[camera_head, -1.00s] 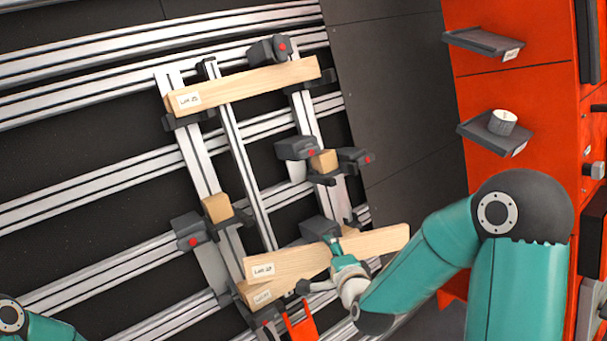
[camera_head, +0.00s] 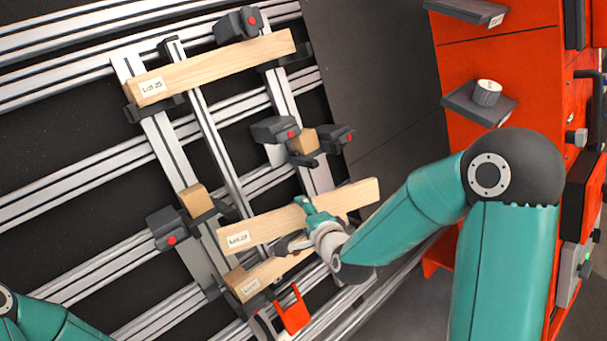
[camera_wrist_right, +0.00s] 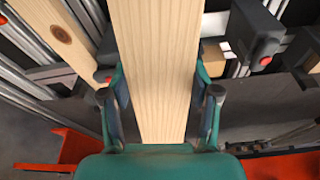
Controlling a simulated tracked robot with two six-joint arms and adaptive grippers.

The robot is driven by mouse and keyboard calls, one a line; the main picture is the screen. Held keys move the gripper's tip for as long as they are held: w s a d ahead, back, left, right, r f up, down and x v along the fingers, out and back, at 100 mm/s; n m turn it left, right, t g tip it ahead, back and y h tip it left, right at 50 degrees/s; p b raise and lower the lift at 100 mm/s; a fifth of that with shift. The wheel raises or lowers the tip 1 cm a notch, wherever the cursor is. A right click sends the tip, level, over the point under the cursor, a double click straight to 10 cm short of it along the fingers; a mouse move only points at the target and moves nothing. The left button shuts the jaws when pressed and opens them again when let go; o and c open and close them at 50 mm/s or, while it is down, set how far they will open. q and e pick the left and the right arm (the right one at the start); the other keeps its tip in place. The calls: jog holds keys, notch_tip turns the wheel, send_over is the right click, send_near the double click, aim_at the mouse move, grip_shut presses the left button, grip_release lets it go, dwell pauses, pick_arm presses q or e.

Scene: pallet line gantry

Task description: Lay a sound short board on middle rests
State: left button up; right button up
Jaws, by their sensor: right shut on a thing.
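My right gripper (camera_head: 318,222) is shut on a pale board (camera_head: 268,226) with a "Lot" label at its left end. The board hangs over the lower part of the rack, tilted up to the right. The right wrist view shows its plain, knot-free face (camera_wrist_right: 155,65) between my fingers (camera_wrist_right: 160,110). The middle rests hold a short wood piece at the left (camera_head: 195,200) and another at the right (camera_head: 303,142), with an open gap between them. My left arm shows at the lower left; its gripper is out of view.
A labelled board (camera_head: 215,68) lies across the upper rests. Another labelled board (camera_head: 265,275) lies below the held one. A board with a dark knot (camera_wrist_right: 58,35) shows in the wrist view. Dark red-buttoned clamps (camera_head: 165,228) flank the rests. An orange bracket (camera_head: 292,310) stands below.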

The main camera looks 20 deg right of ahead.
aim_at(294, 205)
jog(key=r, duration=0.2)
jog(key=w+a+r+n+y, duration=0.1)
jog(key=r, duration=0.2)
jog(key=w+a+r+n+y, duration=0.1)
jog(key=r, duration=0.1)
jog(key=shift+r+b, duration=0.35)
jog(key=shift+b, duration=0.05)
jog(key=r, duration=0.1)
jog(key=r+y, duration=0.1)
jog(key=d+r+n, duration=0.1)
jog(key=shift+s+r+g+y, duration=0.3)
jog(key=shift+s+r, duration=0.05)
jog(key=shift+r, duration=0.25)
jog(key=shift+b+x, duration=1.4)
jog(key=shift+x, duration=0.5)
jog(key=shift+d, duration=0.1)
